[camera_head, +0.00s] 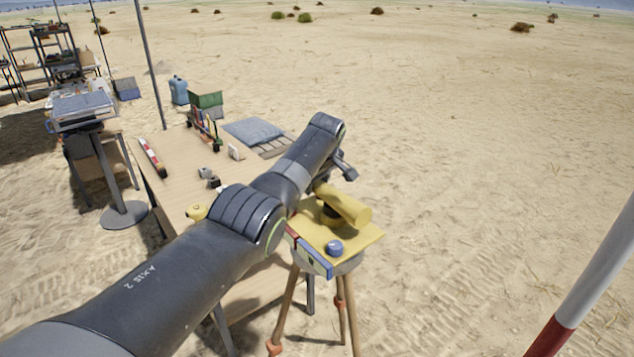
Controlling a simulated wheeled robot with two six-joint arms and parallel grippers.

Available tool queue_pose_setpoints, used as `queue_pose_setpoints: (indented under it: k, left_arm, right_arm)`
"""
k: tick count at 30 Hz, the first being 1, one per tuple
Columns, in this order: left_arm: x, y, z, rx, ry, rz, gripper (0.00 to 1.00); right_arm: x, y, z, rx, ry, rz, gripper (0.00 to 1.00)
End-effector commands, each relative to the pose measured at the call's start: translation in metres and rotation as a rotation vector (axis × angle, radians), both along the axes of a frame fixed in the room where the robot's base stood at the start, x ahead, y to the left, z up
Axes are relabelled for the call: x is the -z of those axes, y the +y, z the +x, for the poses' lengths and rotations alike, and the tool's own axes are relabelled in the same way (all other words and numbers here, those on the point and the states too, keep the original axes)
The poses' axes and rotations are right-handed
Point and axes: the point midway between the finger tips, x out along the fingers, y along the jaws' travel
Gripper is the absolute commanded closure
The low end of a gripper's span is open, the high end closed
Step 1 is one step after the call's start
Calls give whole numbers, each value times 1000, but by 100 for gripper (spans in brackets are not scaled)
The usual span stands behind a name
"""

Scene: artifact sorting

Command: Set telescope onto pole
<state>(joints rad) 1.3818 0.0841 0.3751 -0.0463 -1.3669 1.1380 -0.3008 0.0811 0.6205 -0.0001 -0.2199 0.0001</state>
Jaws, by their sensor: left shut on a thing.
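The yellow telescope (349,208), a short cylinder, is at the centre, just above a yellow plate (362,238) on top of a wooden-legged tripod (341,300). A dark round part shows under it; I cannot tell whether it touches the plate. My left arm reaches in from the lower left, and my left gripper (325,187) is at the telescope's far-left end, shut on it, with the fingers mostly hidden by the arm. A red-and-white pole (588,283) stands tilted at the right edge, apart from the telescope. My right gripper is out of view.
A wooden table (178,178) behind my arm carries a green box (206,100), a grey pad (252,131), a red-and-white stick (152,158) and small items. A thin dark post rises behind it. Shelves (60,60) stand far left. Open sand lies to the right.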

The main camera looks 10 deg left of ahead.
Motion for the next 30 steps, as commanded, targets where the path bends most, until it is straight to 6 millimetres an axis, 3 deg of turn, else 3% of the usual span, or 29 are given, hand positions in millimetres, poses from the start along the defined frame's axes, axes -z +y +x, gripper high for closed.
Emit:
queue_pose_setpoints:
  k: [1,2,6,20,30]
  left_arm:
    - [-2,2,1,-2,-7,1,99]
    - [-2,2,1,-2,-7,1,56]
    - [-2,2,1,-2,-5,2,38]
    - [-6,-1,-1,0,-3,0,37]
    - [-38,-8,-15,1,-7,0,37]
  right_arm:
    - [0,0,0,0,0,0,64]
    - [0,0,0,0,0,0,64]
    - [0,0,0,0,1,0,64]
    - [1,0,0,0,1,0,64]
    - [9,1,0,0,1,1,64]
